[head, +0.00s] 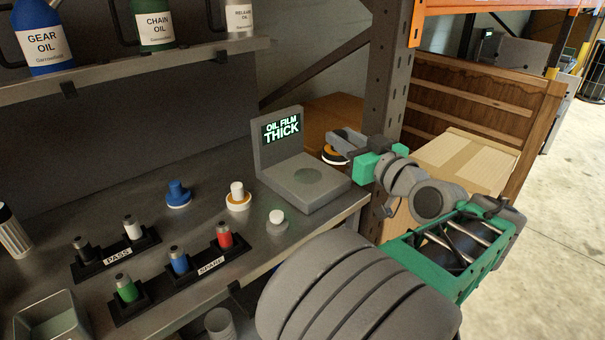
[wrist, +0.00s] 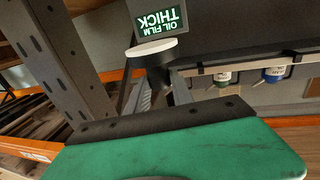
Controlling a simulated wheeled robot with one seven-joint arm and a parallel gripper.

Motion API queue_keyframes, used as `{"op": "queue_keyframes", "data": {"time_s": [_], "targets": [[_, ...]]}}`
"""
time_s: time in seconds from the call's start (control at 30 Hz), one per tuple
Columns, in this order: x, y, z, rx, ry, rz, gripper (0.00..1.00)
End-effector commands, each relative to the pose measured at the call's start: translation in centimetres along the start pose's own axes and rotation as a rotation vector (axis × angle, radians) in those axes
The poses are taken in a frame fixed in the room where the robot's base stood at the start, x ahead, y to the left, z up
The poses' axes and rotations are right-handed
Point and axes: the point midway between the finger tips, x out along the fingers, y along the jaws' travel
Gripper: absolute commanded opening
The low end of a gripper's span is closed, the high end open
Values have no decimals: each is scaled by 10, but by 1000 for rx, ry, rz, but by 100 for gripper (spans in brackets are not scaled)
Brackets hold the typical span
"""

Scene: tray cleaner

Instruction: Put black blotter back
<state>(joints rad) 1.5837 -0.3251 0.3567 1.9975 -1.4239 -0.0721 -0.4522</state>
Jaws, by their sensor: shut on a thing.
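My gripper (head: 346,143) is shut on the black blotter (head: 334,156), which shows a dark body and an orange and white rim below the fingers. It hangs in the air at the right of the grey tester (head: 305,187), apart from it. In the wrist view the blotter's pale round face (wrist: 152,47) and dark stem show beyond the green gripper body. The tester's screen (head: 282,130) reads "OIL FILM THICK". A blue blotter (head: 178,195) and a white-topped blotter with an orange rim (head: 238,198) stand on the bench.
A small grey piece with a white top (head: 277,219) stands before the tester. The PASS rack (head: 117,256) holds a black and a white bottle; the SPARE rack (head: 205,268) holds green, blue and red ones. A steel upright (head: 385,90) stands behind my gripper. Oil bottles (head: 152,22) line the shelf.

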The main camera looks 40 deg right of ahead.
Motion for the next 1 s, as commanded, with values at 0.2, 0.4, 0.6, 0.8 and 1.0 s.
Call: {"op": "queue_keyframes", "data": {"time_s": [0.2,0.4,0.6,0.8,1.0], "targets": [[0,-2,5,-1,0,-10,0],[8,-2,9,1,0,-14,0],[60,-1,31,3,-1,-19,0],[109,3,69,6,-4,-14,0],[132,6,95,0,0,-10,0]]}}
